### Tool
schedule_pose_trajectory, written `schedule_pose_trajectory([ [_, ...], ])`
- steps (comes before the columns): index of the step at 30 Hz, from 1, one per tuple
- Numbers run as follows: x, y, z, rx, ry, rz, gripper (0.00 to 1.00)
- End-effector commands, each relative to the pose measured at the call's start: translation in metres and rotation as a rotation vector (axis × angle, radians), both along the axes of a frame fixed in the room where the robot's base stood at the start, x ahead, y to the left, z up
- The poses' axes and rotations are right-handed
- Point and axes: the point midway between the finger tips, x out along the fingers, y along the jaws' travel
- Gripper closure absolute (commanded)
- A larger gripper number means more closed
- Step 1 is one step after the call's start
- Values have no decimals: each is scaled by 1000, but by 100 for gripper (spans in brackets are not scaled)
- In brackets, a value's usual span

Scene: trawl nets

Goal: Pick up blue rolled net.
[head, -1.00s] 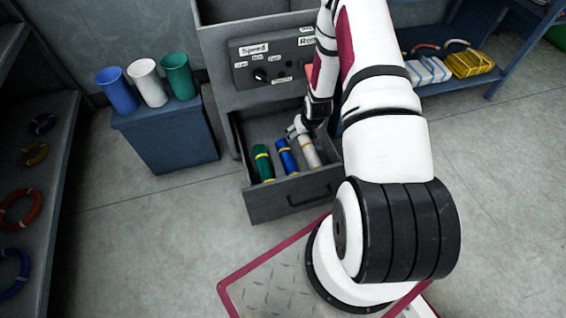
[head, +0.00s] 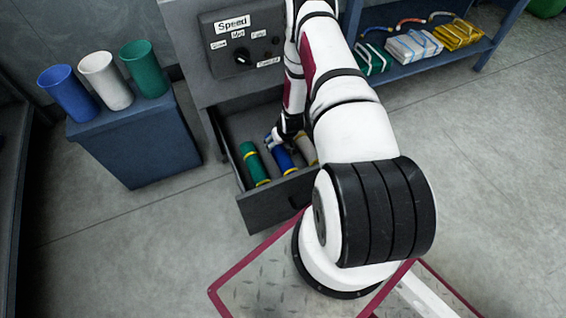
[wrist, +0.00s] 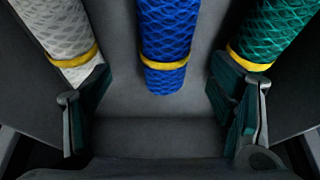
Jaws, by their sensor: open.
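The blue rolled net (head: 283,160) lies in the open drawer, between the green roll and the white roll. In the wrist view the blue rolled net (wrist: 165,45) points toward me, with a yellow band near its close end. My gripper (head: 277,140) is in the drawer at the blue roll and partly covers it in the head view. In the wrist view my gripper (wrist: 163,112) is open, its fingers wide apart on either side of the blue roll's line. The blue roll's end stops about level with the fingers, and neither finger touches it.
The green roll (wrist: 275,30) and the white roll (wrist: 58,30) lie close to the fingers on either side. The grey drawer (head: 262,207) has raised walls. Blue, white and green cups (head: 147,70) stand on a blue cabinet at left. Folded nets fill a shelf (head: 400,75) at right.

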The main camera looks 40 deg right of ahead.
Motion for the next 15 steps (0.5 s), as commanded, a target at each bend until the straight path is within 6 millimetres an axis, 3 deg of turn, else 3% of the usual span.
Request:
schedule_pose_trajectory([
  [1, 2, 0, -9, 0, 0, 0, 24],
  [9, 10, -1, -23, -1, -1, 1, 24],
  [15, 19, 1, -45, -1, -1, 1, 24],
])
